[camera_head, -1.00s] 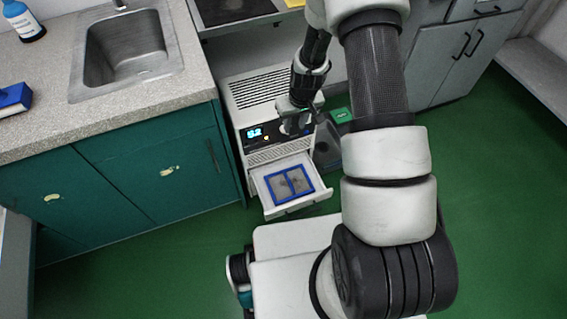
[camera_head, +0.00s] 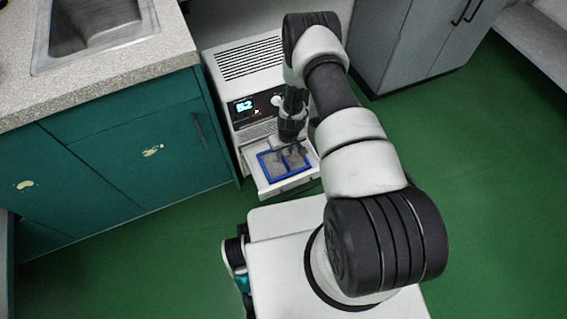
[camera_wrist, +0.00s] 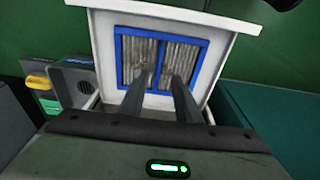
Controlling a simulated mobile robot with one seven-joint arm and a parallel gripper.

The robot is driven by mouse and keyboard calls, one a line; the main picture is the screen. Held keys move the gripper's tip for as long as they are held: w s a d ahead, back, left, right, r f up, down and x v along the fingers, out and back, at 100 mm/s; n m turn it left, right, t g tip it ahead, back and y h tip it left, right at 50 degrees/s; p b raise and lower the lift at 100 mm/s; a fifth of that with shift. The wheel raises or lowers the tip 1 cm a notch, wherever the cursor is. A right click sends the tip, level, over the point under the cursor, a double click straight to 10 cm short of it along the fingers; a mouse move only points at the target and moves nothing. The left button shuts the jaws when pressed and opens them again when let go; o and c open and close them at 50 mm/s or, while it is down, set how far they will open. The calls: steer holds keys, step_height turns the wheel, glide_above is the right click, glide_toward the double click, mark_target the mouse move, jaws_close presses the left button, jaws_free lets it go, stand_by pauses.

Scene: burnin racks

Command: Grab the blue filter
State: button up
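The blue filter (camera_head: 268,168) is a flat blue frame with pleated grey panels and a bar across its middle. It lies in the pulled-out white drawer (camera_head: 290,188) of the white machine. In the wrist view the filter (camera_wrist: 203,43) fills much of the drawer (camera_wrist: 103,40). My gripper (camera_head: 290,160) points down over the filter's middle bar. In the wrist view its two fingers (camera_wrist: 160,82) are apart, one on each side of the bar, with nothing visibly held. Whether the fingertips touch the filter cannot be told.
The white machine (camera_head: 250,62) with a lit display stands behind the drawer. Teal cabinets (camera_head: 120,160) with a sink counter are at the left. A dark box with a yellow part (camera_wrist: 75,84) is beside the drawer. Green floor is open at the right.

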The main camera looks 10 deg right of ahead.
mark_target(283, 157)
steer(key=f+b, duration=0.1)
steer(key=f, duration=0.1)
steer(key=w+f, duration=0.1)
steer(key=f, duration=0.1)
steer(key=w+f+b, duration=0.1)
steer(key=f, duration=0.1)
steer(key=shift+f+b, duration=0.2)
steer(key=shift+b, duration=0.1)
jaws_close()
